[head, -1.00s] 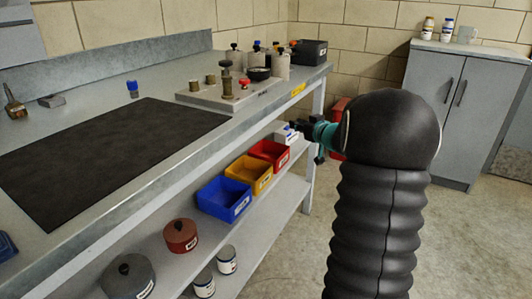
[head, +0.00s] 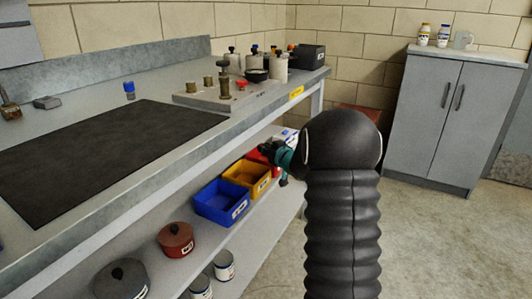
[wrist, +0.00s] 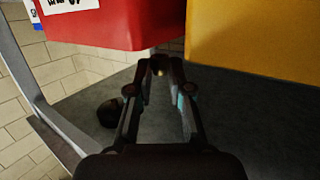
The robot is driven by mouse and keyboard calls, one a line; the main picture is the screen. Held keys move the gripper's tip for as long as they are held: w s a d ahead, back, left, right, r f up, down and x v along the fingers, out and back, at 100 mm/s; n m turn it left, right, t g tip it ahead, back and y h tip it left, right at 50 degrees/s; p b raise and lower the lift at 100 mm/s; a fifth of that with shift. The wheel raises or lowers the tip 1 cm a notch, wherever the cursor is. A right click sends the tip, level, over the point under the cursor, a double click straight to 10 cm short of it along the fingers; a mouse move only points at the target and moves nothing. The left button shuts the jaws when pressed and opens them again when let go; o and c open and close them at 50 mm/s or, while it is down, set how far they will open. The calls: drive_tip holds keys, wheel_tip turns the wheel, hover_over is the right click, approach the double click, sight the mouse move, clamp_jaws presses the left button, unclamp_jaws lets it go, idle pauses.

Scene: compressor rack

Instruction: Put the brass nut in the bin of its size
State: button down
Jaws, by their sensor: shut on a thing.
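My gripper (head: 268,152) is at the lower shelf, in front of the bins, and partly covers the red bin (head: 252,156). In the wrist view my gripper (wrist: 160,68) is shut on a small brass nut (wrist: 159,66), mostly hidden between the fingertips. The red bin (wrist: 105,22) is up and to the left of the fingertips there, and the yellow bin (wrist: 255,40) is to the right. In the head view the yellow bin (head: 264,185) and blue bin (head: 215,207) stand nearer. A white bin (head: 284,135) is beyond the red one. Bin labels are unreadable.
The bench top edge (head: 205,146) overhangs the shelf. Open floor (head: 420,245) lies to the right. A grey cabinet (head: 432,120) stands behind.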

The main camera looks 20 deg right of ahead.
drive_tip(key=shift+f, duration=0.3)
drive_tip(key=shift+f, duration=0.1)
drive_tip(key=shift+f+b, duration=0.3)
drive_tip(key=shift+f, duration=0.15)
drive_tip(key=shift+f, duration=0.1)
drive_tip(key=c, duration=1.1)
unclamp_jaws()
